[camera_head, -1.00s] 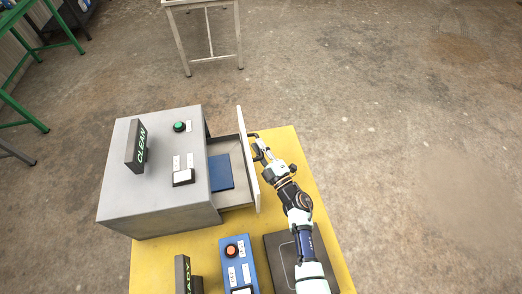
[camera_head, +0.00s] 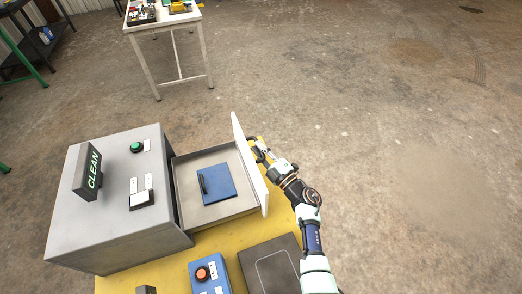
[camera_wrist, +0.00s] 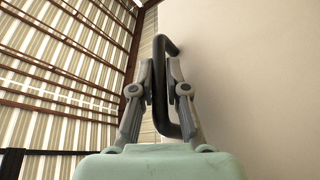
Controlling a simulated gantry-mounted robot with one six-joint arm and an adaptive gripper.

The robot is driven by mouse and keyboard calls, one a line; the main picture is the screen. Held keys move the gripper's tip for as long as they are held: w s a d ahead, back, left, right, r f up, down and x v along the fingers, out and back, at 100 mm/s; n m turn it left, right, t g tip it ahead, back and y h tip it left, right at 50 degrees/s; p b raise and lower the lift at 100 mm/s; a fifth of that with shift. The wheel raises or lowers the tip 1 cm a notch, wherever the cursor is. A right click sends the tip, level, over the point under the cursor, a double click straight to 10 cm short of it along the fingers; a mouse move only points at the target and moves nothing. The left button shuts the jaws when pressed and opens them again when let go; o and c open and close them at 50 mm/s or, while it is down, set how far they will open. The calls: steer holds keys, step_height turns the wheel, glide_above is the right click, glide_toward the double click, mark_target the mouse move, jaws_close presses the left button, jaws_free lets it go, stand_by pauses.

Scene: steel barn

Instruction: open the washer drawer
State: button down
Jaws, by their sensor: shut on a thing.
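The washer (camera_head: 105,215) is a grey box on a yellow table, with a dark sign reading CLEAN on top. Its drawer (camera_head: 242,206) is pulled out to the right, with a white front panel (camera_head: 250,165). A blue flat item (camera_head: 224,184) with a dark strip lies in the drawer. My gripper (camera_head: 257,148) is at the outer side of the front panel. In the wrist view my gripper (camera_wrist: 160,85) is shut on the black drawer handle (camera_wrist: 172,122), whose bar passes between the fingers beside the pale panel (camera_wrist: 245,70).
A blue box with an orange button (camera_head: 203,273) and a dark flat plate (camera_head: 258,265) sit on the yellow table (camera_head: 215,239) in front. A white table with items (camera_head: 160,25) stands at the back. The floor to the right is clear.

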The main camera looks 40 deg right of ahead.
steer(key=c, duration=1.4)
jaws_free()
steer(key=shift+c, duration=0.2)
steer(key=v, duration=1.2)
